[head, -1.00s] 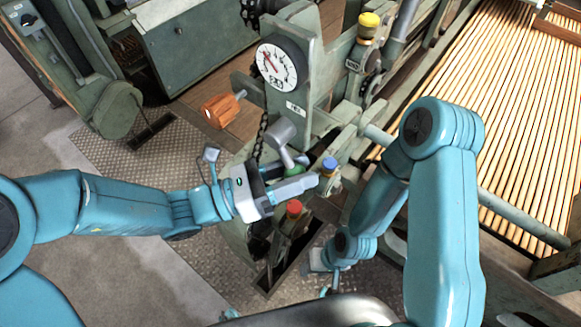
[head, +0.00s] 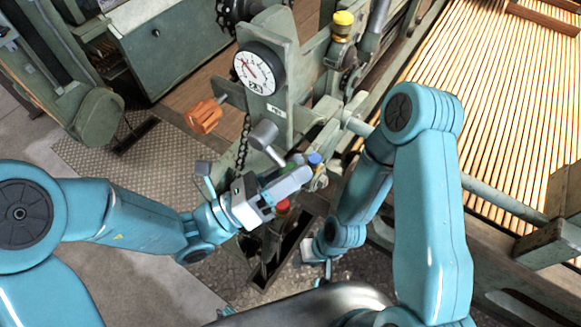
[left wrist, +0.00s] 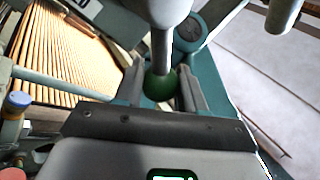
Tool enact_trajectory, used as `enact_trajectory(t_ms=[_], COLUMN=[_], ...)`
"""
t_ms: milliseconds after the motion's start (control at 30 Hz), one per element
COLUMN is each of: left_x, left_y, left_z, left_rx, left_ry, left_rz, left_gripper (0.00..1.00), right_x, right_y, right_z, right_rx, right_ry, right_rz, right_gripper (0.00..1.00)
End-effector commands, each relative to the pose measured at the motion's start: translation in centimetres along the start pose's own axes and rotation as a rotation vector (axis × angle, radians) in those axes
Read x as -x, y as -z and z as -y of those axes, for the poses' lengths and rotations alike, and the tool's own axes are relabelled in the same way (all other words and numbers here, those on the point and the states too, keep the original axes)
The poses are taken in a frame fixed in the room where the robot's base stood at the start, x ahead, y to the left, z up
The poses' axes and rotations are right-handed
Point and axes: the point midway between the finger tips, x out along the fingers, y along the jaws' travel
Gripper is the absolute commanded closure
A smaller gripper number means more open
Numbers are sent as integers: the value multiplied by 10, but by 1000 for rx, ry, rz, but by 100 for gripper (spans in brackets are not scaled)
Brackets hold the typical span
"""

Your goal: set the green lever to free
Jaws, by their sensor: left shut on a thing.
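The green lever's round knob (left wrist: 160,84) sits between the two fingers of my left gripper (left wrist: 162,90) in the left wrist view. A grey rod runs up in the picture from the knob. In the head view my left gripper (head: 304,174) reaches right to the lever group on the machine. It is shut on the green knob, which is mostly hidden there. A blue knob (head: 315,159) stands just beyond the fingertips, and a red knob (head: 282,205) lies below the gripper. My right gripper (head: 312,254) hangs low by the machine, too small to read its jaws.
A round dial (head: 260,68) stands on the green machine frame above the levers. An orange handle (head: 204,116) sticks out on the left and a yellow knob (head: 343,22) is at the top. The slatted apron (head: 480,100) fills the right.

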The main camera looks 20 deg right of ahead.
Motion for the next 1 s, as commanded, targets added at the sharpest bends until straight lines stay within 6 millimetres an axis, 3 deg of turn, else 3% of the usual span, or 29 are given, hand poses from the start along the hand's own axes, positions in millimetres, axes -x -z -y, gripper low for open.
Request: enact_trajectory(t_ms=[167, 200, 267, 767, 867, 1000], left_x=[0, 0, 0, 1, 9, 36], left_y=[0, 0, 0, 0, 0, 0], left_z=[0, 0, 0, 0, -1, -2], left_rx=[0, 0, 0, -2, -2, -2], left_ry=[1, 1, 1, 0, -3, -6], left_rz=[-2, -2, -2, -1, 1, 4], left_gripper=[100, 51, 36, 36, 36, 36], right_x=[0, 0, 0, 0, -2, -6], right_y=[0, 0, 0, 0, 0, 0], right_z=[0, 0, 0, 0, -1, -2], right_rx=[0, 0, 0, 0, 0, 0], right_ry=[0, 0, 0, 0, 0, 0], right_rz=[0, 0, 0, 0, 0, 0], right_gripper=[57, 57, 57, 57, 57, 57])
